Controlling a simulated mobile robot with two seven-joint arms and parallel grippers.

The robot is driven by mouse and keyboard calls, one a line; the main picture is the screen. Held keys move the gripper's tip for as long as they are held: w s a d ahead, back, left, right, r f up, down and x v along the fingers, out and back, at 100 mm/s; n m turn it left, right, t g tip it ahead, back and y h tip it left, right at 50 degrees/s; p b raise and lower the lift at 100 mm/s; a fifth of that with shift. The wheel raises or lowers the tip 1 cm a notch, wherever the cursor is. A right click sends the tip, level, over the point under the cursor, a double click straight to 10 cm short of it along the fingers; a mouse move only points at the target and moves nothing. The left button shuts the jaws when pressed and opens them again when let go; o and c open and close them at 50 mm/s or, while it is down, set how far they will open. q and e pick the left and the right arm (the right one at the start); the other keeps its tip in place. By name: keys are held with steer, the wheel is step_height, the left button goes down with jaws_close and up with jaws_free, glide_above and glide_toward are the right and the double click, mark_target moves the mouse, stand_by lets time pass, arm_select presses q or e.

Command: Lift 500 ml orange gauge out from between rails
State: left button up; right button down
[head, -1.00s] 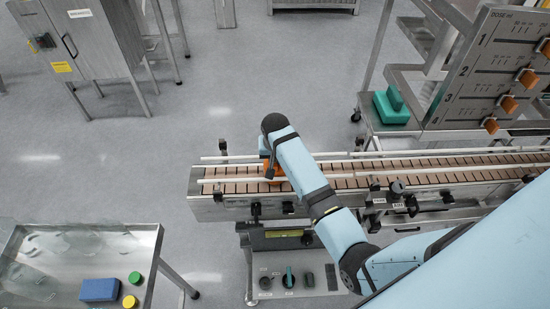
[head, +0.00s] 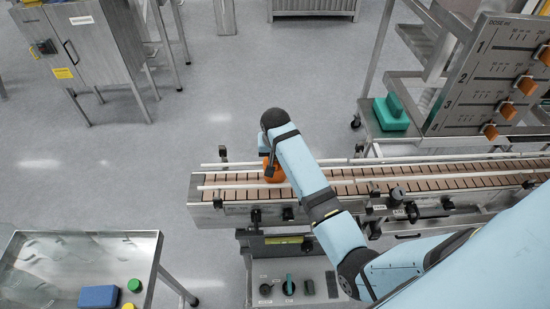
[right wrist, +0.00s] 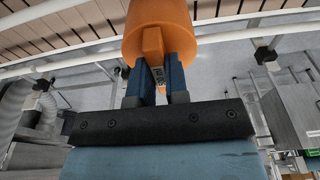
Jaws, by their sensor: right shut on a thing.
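The orange gauge (head: 273,174) is at the left end of the conveyor, partly hidden by my right arm in the head view. In the right wrist view the gauge (right wrist: 172,22) is a smooth orange cylinder with a block-like tab on its side. My right gripper (right wrist: 157,76) is shut on that tab, with a dark blue finger on each side. Pale rails (head: 232,186) run along the conveyor beside the gauge. I cannot tell how far its base is above the belt. My left gripper is not in view.
The conveyor's brown slatted belt (head: 330,187) runs right. A dose panel (head: 485,85) with orange knobs and a green block (head: 391,115) stand at the upper right. A metal tray table (head: 60,270) with a blue block is lower left. Open floor lies beyond the conveyor's left end.

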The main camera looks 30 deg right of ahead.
steer(key=shift+r, duration=2.3)
